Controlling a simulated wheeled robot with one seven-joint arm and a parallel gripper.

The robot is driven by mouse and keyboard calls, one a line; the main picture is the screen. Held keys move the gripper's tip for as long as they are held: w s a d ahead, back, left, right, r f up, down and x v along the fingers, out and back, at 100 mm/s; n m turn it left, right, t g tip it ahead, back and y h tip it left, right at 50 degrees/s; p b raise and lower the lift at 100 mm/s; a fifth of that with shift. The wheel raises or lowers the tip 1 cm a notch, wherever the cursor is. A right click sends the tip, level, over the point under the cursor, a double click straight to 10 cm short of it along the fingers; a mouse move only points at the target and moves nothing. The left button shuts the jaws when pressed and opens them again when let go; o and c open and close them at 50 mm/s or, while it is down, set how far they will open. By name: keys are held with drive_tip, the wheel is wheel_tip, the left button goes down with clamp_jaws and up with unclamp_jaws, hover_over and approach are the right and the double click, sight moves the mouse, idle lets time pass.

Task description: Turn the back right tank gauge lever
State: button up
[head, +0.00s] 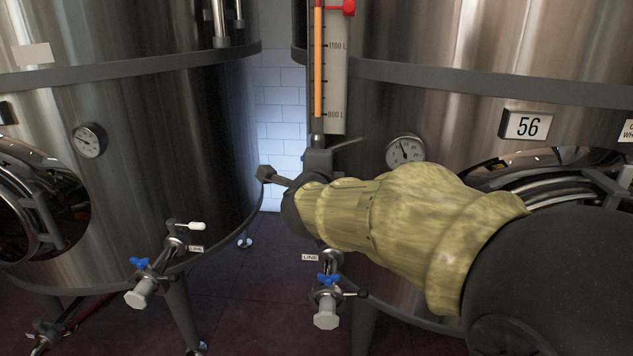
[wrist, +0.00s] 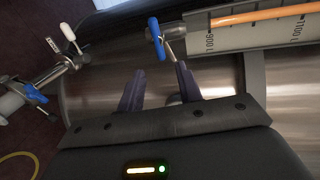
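The tank gauge (head: 333,85) is an upright scale with an orange column on the right steel tank (head: 440,60), labelled 56. In the wrist view the gauge (wrist: 250,30) lies across the top right. Its blue-handled lever (wrist: 155,38) with a metal stem is beside the 900 L end. My gripper (wrist: 160,69) is open, with two dark fingers apart and nothing held. The lever is just beyond the fingertips, closer to the right finger; I cannot tell if they touch. In the head view my gripper (head: 312,158) is at the gauge's foot and mostly hides the lever.
A left tank (head: 120,110) stands beside it, with a tiled wall (head: 283,100) in the gap. Below are outlet valves with blue handles (head: 140,263) (head: 327,280). A round dial (head: 404,151) sits right of my gripper. A red handle (head: 345,8) is higher on the gauge.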

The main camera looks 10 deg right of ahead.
drive_tip(key=p+v, duration=0.1)
drive_tip(key=v, duration=0.9)
drive_tip(key=shift+s, duration=0.2)
wheel_tip(320, 180, down, 14)
drive_tip(key=w+a+n+g+y, duration=0.15)
drive_tip(key=n+g+y, duration=0.3)
drive_tip(key=n, duration=0.85)
drive_tip(key=s+d+f+n+g, duration=0.3)
drive_tip(key=s+f+n+g, duration=0.1)
drive_tip(key=s+f, duration=0.3)
drive_tip(key=s+d+f+n+g, duration=0.2)
drive_tip(key=s+f+n+g, duration=0.3)
drive_tip(key=f, duration=0.3)
wheel_tip(320, 180, up, 19)
drive_tip(key=t+p, duration=0.1)
drive_tip(key=p, duration=1.8)
drive_tip(key=shift+s, duration=0.45)
